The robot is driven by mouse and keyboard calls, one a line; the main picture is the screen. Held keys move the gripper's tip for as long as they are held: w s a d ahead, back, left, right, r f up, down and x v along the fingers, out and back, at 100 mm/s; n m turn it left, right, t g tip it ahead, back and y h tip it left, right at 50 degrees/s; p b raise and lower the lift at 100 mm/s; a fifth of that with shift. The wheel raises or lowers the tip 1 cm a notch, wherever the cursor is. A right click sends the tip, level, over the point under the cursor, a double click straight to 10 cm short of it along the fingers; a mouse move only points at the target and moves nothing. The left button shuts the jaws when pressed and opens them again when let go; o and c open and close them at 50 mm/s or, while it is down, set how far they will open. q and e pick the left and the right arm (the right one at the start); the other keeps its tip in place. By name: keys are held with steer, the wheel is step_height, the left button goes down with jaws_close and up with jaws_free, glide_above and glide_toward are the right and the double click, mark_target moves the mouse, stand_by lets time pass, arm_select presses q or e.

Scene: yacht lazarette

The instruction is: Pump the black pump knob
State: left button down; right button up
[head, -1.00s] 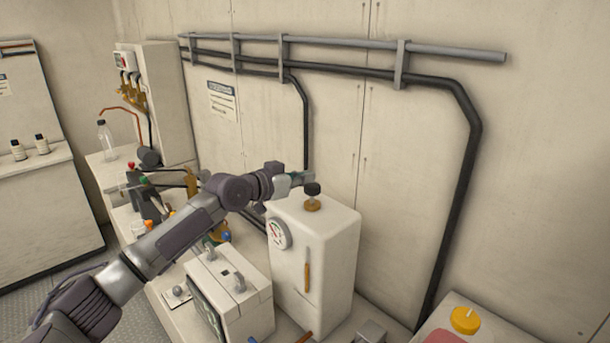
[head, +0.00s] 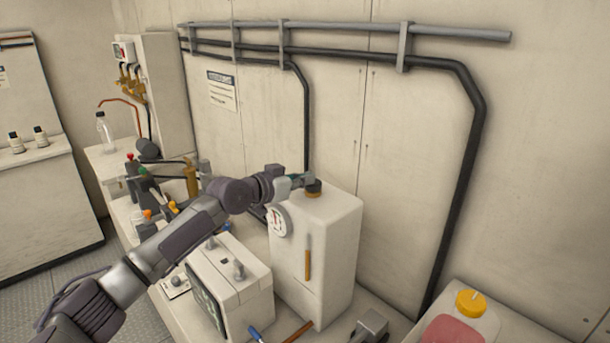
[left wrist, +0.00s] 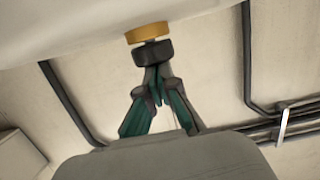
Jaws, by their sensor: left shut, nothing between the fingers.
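The black pump knob (head: 313,184) sits above a brass collar (head: 314,193) on top of the white box (head: 335,215). My left gripper (head: 306,180) is at the knob in the head view and partly covers it. In the left wrist view, the shut fingertips (left wrist: 158,72) meet the outer face of the black knob (left wrist: 153,53), with no clear gap. Only a short piece of stem shows between the knob and the brass collar (left wrist: 147,33). Nothing is held between the fingers. My right gripper is not in view.
The box carries a round gauge (head: 279,222) and an orange-brown handle (head: 308,258) on its front. A white unit with a handle (head: 238,268) stands beside it. A jug with a yellow cap (head: 470,303) is at lower right. Pipes run along the wall behind.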

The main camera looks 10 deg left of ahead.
arm_select(q)
steer(key=shift+f, duration=0.3)
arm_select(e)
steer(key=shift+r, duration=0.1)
arm_select(q)
step_height(320, 180, up, 4)
steer(key=p, duration=0.3)
steer(key=shift+d+r+p, duration=0.1)
steer(key=shift+p, duration=0.2)
steer(key=shift+s+a+r, duration=0.1)
steer(key=shift+s+a, duration=0.1)
steer(key=shift+a, duration=0.1)
steer(key=b+v, duration=0.3)
steer(key=v, duration=0.6)
steer(key=shift+s+r+b, duration=0.2)
steer(key=shift+s+b, duration=0.05)
steer(key=shift+b, duration=0.15)
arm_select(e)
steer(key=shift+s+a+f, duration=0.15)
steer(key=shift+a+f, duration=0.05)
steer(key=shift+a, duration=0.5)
arm_select(q)
steer(key=shift+a, duration=0.15)
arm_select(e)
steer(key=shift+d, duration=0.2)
